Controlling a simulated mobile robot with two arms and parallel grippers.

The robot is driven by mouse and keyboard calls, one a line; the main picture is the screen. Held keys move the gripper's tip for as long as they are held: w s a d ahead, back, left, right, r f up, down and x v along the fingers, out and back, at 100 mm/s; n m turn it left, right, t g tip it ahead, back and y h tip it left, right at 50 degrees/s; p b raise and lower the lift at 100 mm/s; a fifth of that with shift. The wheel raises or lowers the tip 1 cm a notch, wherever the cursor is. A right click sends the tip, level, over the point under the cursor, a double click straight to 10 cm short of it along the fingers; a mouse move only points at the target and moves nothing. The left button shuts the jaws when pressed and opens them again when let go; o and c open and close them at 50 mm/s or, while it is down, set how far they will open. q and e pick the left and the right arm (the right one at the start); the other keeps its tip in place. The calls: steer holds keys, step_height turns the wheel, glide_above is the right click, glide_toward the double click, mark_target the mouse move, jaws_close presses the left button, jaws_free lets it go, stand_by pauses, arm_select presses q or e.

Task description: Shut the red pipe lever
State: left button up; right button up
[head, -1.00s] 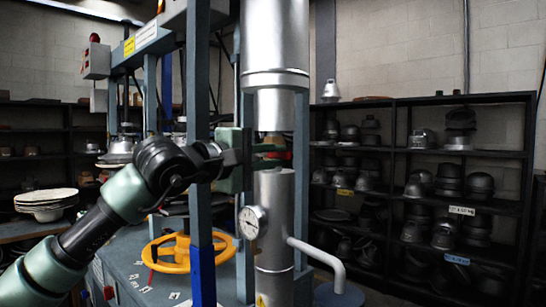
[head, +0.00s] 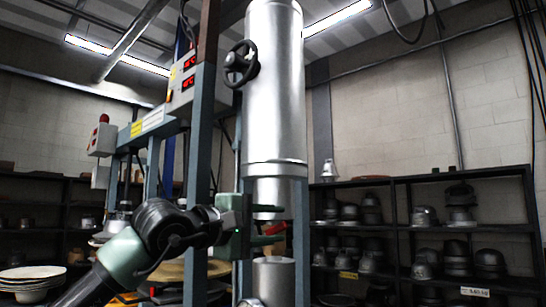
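The upright silver pipe (head: 275,90) runs down the middle of the head view, with a lower silver section (head: 273,280) below it. A small reddish patch (head: 275,228) shows between the two sections, beside my fingers. It may be part of the red lever; most of it is hidden, and its position cannot be read. My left gripper (head: 268,229) reaches in from the left at this spot, with its green fingers one above the other. Whether they grip anything is unclear. My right gripper is out of view.
A blue-grey press frame (head: 197,140) stands just left of the pipe, close to my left arm. A black handwheel (head: 241,64) sits on the pipe's upper left. Dark shelves (head: 400,182) with metal hat moulds stand behind on the right. Stacked pale plates (head: 32,272) are at lower left.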

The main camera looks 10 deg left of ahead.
arm_select(q)
step_height(320, 180, up, 15)
steer(key=p, duration=0.2)
steer(key=shift+s+d+r+p, duration=0.1)
steer(key=shift+r+p, duration=0.1)
steer(key=shift+p, duration=0.15)
